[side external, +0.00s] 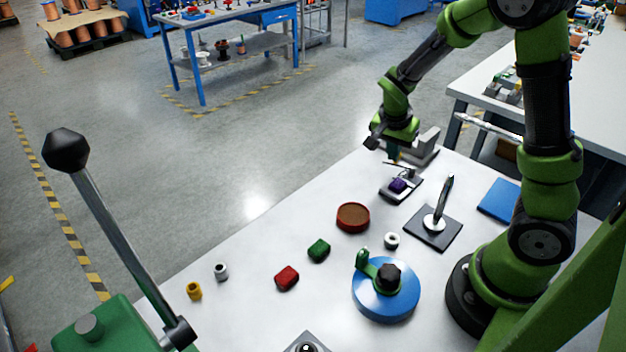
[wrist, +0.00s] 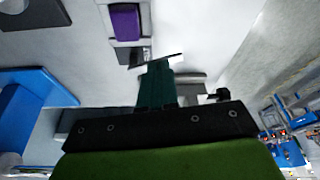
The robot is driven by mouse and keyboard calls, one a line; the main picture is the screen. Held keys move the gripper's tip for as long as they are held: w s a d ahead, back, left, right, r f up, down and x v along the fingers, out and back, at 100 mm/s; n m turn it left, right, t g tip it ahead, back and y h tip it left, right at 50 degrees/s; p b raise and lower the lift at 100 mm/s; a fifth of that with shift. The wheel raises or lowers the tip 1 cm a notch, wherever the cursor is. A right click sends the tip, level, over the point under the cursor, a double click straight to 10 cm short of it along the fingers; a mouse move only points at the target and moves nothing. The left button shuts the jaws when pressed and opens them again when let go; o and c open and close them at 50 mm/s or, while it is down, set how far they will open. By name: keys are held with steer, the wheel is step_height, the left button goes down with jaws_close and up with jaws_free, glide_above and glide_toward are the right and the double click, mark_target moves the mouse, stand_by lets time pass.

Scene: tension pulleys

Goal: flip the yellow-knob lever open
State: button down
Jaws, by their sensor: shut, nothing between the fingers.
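My gripper (side external: 394,155) is at the far end of the table, pointing down, just above a small dark-based device (side external: 389,193) with a purple block (side external: 399,185). In the wrist view its teal fingers (wrist: 157,66) are together with nothing between them. The purple block also shows there (wrist: 124,22), ahead of the fingers. A thin bar lies at the fingertips, on the device's near side; I cannot tell if they touch. I cannot make out a yellow knob; it may be hidden by the fingers or too small to see.
A grey bracket (side external: 425,143) stands close behind my gripper. A metal lever (side external: 441,203) stands upright on a dark plate nearby. A round brown-topped dish (side external: 353,217), a blue disc (side external: 370,303) and several small blocks and spools lie toward the front. Bare table lies between them.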

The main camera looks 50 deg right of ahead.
steer(key=shift+w+d+m, duration=0.2)
steer(key=shift+d+m, duration=0.2)
steer(key=shift+d, duration=0.05)
steer(key=shift+w+d+f+m+g, duration=0.1)
steer(key=shift+w+d+m+g, duration=0.2)
steer(key=shift+m, duration=0.5)
steer(key=shift+s, duration=0.1)
